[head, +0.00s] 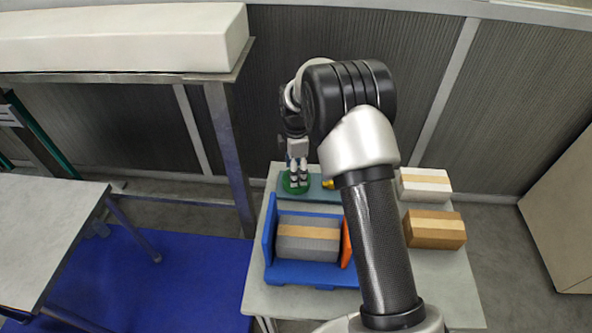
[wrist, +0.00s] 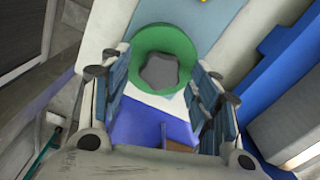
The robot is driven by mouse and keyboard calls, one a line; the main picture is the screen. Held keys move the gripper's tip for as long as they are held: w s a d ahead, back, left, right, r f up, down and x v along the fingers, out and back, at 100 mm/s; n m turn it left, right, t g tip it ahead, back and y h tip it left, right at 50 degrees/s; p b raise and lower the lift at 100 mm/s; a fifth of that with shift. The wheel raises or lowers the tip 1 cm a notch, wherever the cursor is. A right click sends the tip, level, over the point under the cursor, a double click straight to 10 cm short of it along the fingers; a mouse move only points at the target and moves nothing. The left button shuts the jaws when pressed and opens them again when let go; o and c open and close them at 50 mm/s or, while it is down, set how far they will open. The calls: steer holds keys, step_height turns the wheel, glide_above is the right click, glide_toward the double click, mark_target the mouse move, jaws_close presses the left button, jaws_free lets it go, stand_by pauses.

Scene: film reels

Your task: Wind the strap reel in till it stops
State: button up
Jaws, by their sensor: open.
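A green round reel (wrist: 178,42) with a grey star-shaped knob (wrist: 159,72) on it shows between my fingers in the wrist view. In the head view the green reel (head: 288,187) sits at the table's back left, partly hidden by my gripper (head: 297,178). My gripper (wrist: 160,78) is open, its two padded fingers on either side of the knob; I cannot tell whether they touch it. The reel is on a blue-grey plate (head: 321,192). A small yellow part (head: 327,184) shows on the plate, partly behind my arm. I cannot make out any strap end.
A blue cradle (head: 268,232) with an orange side (head: 346,246) holds a grey tan-banded bundle (head: 308,247) in front of the reel. A white box (head: 424,178) and a brown box (head: 433,241) lie at the right. The table's (head: 256,297) left edge is close to the reel.

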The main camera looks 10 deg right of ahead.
steer(key=c, duration=1.1)
steer(key=shift+r, duration=0.1)
